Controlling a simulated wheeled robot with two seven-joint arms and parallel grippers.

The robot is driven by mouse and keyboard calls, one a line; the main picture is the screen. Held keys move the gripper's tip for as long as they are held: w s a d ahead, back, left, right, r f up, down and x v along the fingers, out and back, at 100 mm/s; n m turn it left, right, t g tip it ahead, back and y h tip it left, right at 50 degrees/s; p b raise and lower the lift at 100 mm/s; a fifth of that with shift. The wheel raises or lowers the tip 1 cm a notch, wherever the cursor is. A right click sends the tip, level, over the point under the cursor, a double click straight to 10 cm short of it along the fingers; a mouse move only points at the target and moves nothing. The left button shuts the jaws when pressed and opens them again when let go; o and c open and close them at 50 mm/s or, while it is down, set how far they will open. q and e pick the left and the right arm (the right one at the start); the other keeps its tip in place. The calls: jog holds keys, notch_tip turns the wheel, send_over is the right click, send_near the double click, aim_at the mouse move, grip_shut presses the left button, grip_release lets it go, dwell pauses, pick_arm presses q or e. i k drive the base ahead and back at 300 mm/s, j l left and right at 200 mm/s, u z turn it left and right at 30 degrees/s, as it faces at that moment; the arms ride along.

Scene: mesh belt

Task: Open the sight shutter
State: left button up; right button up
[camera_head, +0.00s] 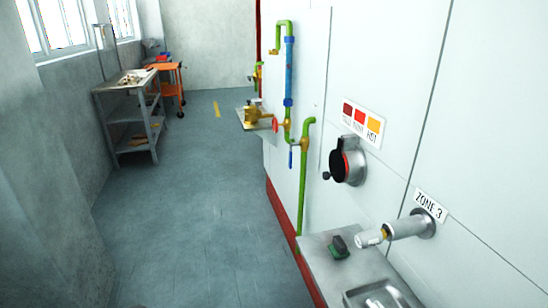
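A round black cover (345,165), likely the sight shutter, is mounted on the white wall panel at right of centre. It has a dark square tab at its top, a small dark knob at its lower left and a metal ring behind it. A bit of red shows along its edge. The black disc appears to lie over the ring's opening, so what is behind it is hidden. A label (361,120) with dark red, red and orange patches is above it. Neither of my grippers is in view.
A metal cylinder (405,228) juts out under the "ZONE 3" label (431,206), above a grey shelf (325,248) with a small dark green object (339,247). Green pipes (303,180) and a red handwheel (275,125) stand left. The floor (210,220) is clear.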

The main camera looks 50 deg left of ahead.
aim_at(337, 167)
jog(key=i+j+u, duration=0.1)
jog(key=u, duration=1.15)
jog(key=j, duration=0.25)
